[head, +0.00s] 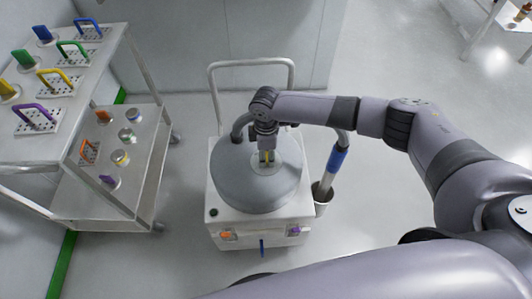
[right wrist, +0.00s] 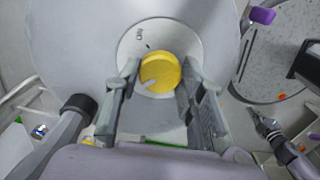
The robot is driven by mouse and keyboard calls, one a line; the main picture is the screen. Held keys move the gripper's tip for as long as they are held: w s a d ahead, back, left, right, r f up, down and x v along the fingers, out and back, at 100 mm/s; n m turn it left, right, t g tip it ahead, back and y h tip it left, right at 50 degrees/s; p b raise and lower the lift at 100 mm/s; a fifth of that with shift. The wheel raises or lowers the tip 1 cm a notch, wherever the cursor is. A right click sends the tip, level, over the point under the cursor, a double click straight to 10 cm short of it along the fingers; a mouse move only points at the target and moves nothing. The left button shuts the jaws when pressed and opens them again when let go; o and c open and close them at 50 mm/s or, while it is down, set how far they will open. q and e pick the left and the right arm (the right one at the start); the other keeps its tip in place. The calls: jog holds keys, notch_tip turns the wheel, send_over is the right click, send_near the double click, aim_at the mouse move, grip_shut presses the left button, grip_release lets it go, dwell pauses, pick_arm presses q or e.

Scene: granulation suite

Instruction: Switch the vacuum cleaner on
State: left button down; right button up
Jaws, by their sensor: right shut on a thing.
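The vacuum cleaner (head: 235,185) is a grey round drum on a white wheeled base. On its top, a yellow knob (right wrist: 160,72) sits on a pale round plate (right wrist: 190,40) in the right wrist view. The knob has a white pointer mark towards its lower left. Small dark lettering shows on the plate above the knob; I cannot read it surely. My right gripper (head: 266,157) points down onto the drum top and is shut on the knob, with one finger at each side in the wrist view (right wrist: 158,88).
A metal trolley (head: 150,150) with coloured handles and tags stands on the left. The vacuum's push handle (head: 252,62) rises behind the drum. A blue-banded wand (head: 337,160) stands in a holder to the right. Orange and purple parts are on the base front.

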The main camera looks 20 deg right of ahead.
jog(key=shift+c, duration=0.6)
jog(key=shift+s+r+m+p, duration=0.1)
jog(key=shift+r+m+p, duration=0.1)
jog(key=shift+m+p, duration=0.85)
jog(key=m+p, duration=0.5)
jog(key=p, duration=0.1)
jog(key=shift+m, duration=0.35)
jog(key=m+p, duration=0.4)
jog(key=m, duration=0.1)
jog(key=m+p, duration=0.1)
jog(key=m, duration=0.2)
jog(key=shift+f+m+p, duration=0.1)
jog(key=shift+m+p, duration=0.5)
jog(key=shift+m, duration=0.5)
